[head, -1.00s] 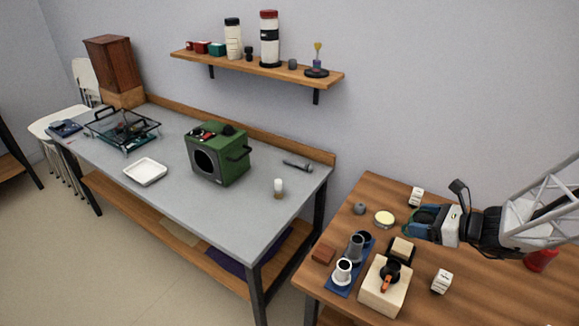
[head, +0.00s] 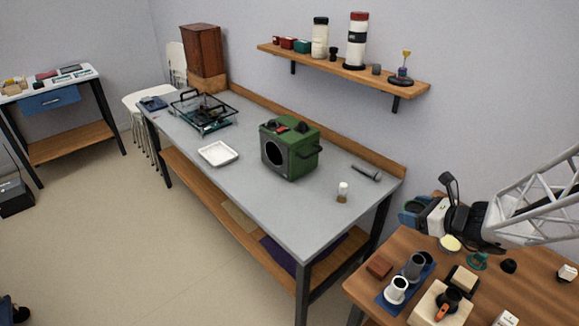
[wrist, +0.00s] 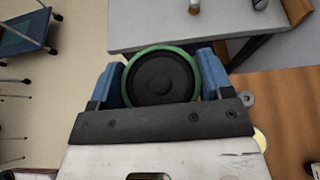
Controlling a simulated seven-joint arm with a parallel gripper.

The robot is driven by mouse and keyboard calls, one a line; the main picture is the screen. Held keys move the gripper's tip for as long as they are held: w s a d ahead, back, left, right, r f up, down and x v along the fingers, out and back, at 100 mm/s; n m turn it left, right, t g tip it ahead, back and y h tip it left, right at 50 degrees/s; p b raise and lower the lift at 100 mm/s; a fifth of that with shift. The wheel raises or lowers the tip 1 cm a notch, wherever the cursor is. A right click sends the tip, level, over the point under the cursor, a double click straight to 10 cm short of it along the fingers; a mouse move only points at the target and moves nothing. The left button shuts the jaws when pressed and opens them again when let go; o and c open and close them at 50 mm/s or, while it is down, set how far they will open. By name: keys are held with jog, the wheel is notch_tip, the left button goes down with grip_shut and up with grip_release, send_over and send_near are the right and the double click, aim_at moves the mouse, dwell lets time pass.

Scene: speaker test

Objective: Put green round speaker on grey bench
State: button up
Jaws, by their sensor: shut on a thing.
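My gripper (head: 408,215) has blue fingers and is raised near the far left corner of the wooden table, by the right end of the grey bench. In the wrist view, my gripper (wrist: 162,85) is shut on the green round speaker (wrist: 162,78), a dark cone with a green rim, gripped at its left and right sides. In the head view the speaker is not clearly visible. The grey bench (head: 285,215) stands left of my gripper; its edge (wrist: 150,35) also shows at the top of the wrist view.
On the bench are a green box speaker (head: 300,162), a white tray (head: 232,160), a small jar (head: 342,192), a dark microphone (head: 366,173) and a black-framed device (head: 203,112). The bench's front middle is bare. A wall shelf (head: 345,73) hangs above. The wooden table (head: 400,250) is crowded.

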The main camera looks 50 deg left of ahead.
jog(key=s+a+n+g, duration=0.1)
jog(key=s+a, duration=0.6)
jog(key=a, duration=0.6)
jog(key=s+a+n+g, duration=0.1)
jog(key=s+a, duration=0.6)
jog(key=a, duration=0.6)
jog(key=shift+m, duration=0.3)
jog(key=f, duration=1.4)
jog(key=shift+w+d+f, duration=0.1)
jog(key=shift+w+f, duration=0.2)
jog(key=shift+f, duration=0.05)
jog(key=w+a, duration=0.3)
jog(key=a, duration=0.1)
jog(key=w+a+f, duration=0.1)
jog(key=w+a, duration=0.2)
jog(key=a, duration=0.2)
jog(key=w+a, duration=0.3)
jog(key=a, duration=0.1)
jog(key=shift+a+f, duration=0.15)
jog(key=shift+f, duration=0.1)
jog(key=shift+f, duration=1.75)
jog(key=shift+f, duration=0.1)
